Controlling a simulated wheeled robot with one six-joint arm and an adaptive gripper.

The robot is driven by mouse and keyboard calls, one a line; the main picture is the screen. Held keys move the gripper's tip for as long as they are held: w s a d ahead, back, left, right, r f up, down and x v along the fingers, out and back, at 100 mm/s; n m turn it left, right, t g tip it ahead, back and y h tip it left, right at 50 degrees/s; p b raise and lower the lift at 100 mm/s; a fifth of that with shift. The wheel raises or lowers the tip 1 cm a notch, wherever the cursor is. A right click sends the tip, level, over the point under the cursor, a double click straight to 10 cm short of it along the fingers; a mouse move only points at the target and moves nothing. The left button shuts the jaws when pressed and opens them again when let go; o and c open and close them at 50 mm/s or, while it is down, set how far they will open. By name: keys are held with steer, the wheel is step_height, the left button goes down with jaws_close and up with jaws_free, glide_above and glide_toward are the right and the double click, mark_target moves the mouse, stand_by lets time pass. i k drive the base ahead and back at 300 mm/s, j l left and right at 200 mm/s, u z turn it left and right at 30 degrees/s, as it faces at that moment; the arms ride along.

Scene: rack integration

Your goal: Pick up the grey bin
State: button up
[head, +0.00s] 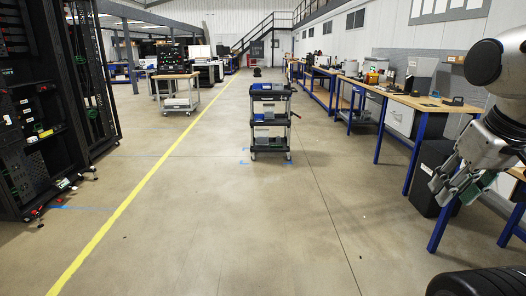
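My gripper (447,186) hangs at the right edge, in front of the workbenches. Its fingers look apart, and I see nothing held between them. A black three-shelf cart (269,132) stands on the floor near the middle, well ahead of my gripper. Small greyish containers sit on its shelves, one on the middle shelf (264,116) and one on the lower shelf (262,141). They are too small to tell which is the grey bin. The top shelf also carries small bluish-grey items (266,87).
Black server racks (48,110) fill the left side, beyond a yellow floor line (134,196). Wooden workbenches with blue legs (418,101) run along the right wall. A dark box (432,175) stands under the nearest bench. The floor (240,220) before the cart is clear.

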mark_target(275, 85)
steer(key=i+j, duration=0.1)
steer(key=i, duration=5.55)
steer(key=i+j, duration=0.1)
steer(key=i, duration=0.95)
steer(key=i+j, duration=0.1)
steer(key=i, duration=0.95)
